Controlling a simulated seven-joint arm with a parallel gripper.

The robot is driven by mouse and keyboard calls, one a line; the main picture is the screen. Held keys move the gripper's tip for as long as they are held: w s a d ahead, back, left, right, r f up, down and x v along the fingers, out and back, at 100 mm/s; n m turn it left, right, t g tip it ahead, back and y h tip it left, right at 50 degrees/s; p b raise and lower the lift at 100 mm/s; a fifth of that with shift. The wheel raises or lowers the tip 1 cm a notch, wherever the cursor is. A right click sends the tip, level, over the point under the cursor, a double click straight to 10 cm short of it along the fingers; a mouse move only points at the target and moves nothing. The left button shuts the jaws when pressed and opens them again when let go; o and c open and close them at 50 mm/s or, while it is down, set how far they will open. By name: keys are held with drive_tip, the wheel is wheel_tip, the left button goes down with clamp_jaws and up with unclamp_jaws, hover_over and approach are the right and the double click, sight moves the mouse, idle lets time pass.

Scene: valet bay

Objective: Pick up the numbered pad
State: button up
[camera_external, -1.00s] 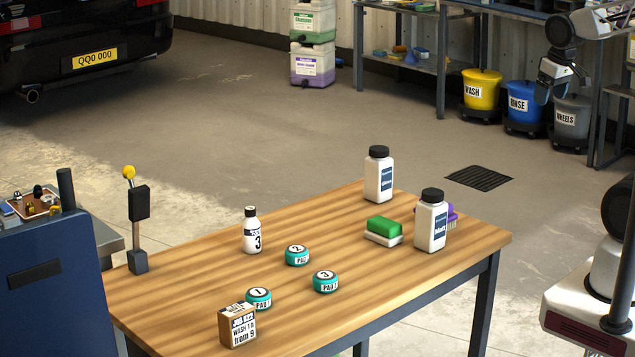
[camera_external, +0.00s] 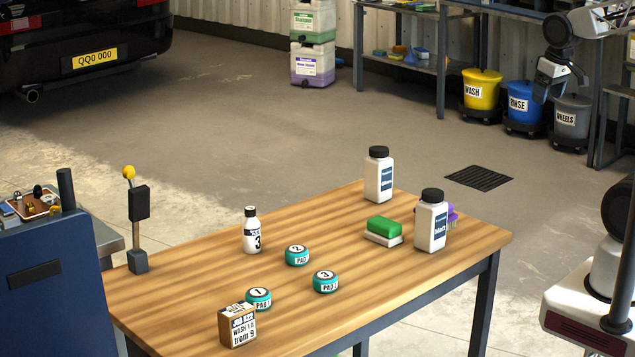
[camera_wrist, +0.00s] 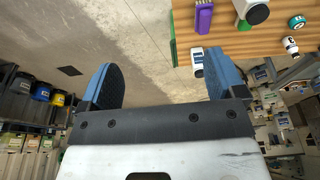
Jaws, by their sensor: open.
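Three round teal pads with white numbered tops stand on the wooden table: pad 1 (camera_external: 259,299) near the front left, pad 2 (camera_external: 297,255) farther back, and pad 3 (camera_external: 325,281) to the right. A teal pad also shows at the upper right of the wrist view (camera_wrist: 297,22); its number is too small to read. My gripper (camera_external: 550,82) hangs at the upper right of the external view, far from the pads. In the wrist view its blue fingers are wide apart with nothing between them (camera_wrist: 160,65).
On the table (camera_external: 190,290) are a small box (camera_external: 238,326), a small bottle marked 3 (camera_external: 252,232), two large white bottles (camera_external: 379,178) (camera_external: 431,226), a green-and-white block (camera_external: 384,229) and a purple brush (camera_external: 452,212). A thin post (camera_external: 138,220) stands at the left edge.

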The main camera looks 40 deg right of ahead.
drive_tip(key=w+a+f+n+g, duration=0.1)
drive_tip(key=w+a+f+n, duration=0.3)
drive_tip(key=w+a, duration=0.8)
drive_tip(key=w+a+f+n, duration=0.3)
drive_tip(key=w+a+n, duration=0.2)
drive_tip(key=w+a, duration=0.6)
drive_tip(key=n+g, duration=0.2)
drive_tip(key=n, duration=0.6)
hover_over(324, 276)
drive_tip(key=f, duration=2.1)
drive_tip(key=shift+w+d+f, duration=0.1)
drive_tip(key=shift+d+f, duration=0.2)
drive_tip(key=shift+f, duration=0.05)
drive_tip(key=shift+a+f, duration=0.3)
drive_tip(key=shift+a, duration=0.05)
drive_tip(key=shift+f, duration=0.1)
drive_tip(key=shift+f, duration=1.2)
drive_tip(key=shift+f, duration=0.1)
